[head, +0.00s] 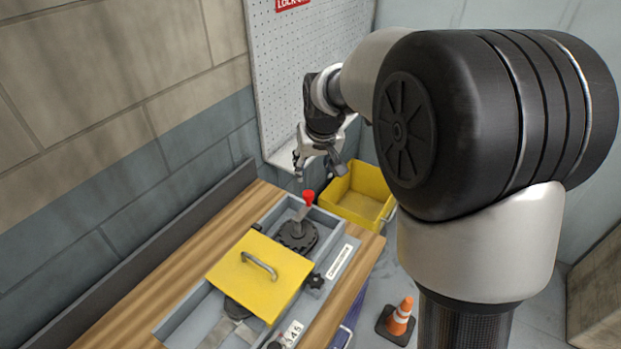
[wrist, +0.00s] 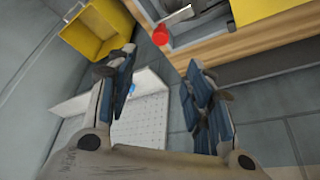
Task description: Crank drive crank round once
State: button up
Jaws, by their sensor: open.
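The drive crank has a red knob (head: 308,197) on a grey crank arm (head: 301,212), above a dark round hub (head: 297,236) at the far end of the grey tray on the wooden table. My gripper (head: 319,172) is open and empty, above and just beyond the red knob, apart from it. In the wrist view my open fingers (wrist: 160,92) spread wide. The red knob (wrist: 160,36) shows beyond them at the top, and part of the crank arm (wrist: 176,17) shows beside it.
A yellow cover (head: 250,283) with a metal handle lies on the tray near the crank. A small black knob (head: 315,281) sits beside it. A yellow bin (head: 357,196) stands past the table end. A pegboard (head: 300,70) hangs behind. An orange cone (head: 401,317) stands on the floor.

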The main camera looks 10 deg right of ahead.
aim_at(309, 194)
jog(key=b+x, duration=0.2)
jog(key=x, duration=1.4)
jog(key=shift+s+b, duration=0.1)
jog(key=shift+b, duration=0.2)
jog(key=shift+c, duration=0.4)
grip_shut()
